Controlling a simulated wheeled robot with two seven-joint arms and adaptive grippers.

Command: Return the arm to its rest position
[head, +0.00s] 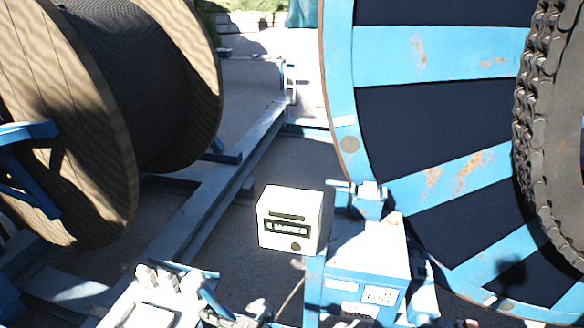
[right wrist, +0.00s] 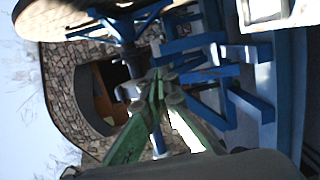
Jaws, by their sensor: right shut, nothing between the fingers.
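My right gripper (right wrist: 158,82) shows in the right wrist view, its two greenish fingers meeting at the tips with nothing between them. Behind the fingertips are blue frame bars, and I cannot tell how far away they are. In the head view only small, cluttered parts show at the bottom edge, and I cannot clearly make out the gripper's outline there. My left gripper is not visible.
A wooden cable reel (head: 92,120) wound with dark cable stands at left. A large blue-spoked wheel (head: 430,55) with a chain (head: 535,130) fills the right. A white box (head: 290,218) and a blue-and-white cabinet (head: 365,265) stand between them. A stone building (right wrist: 60,75) shows in the wrist view.

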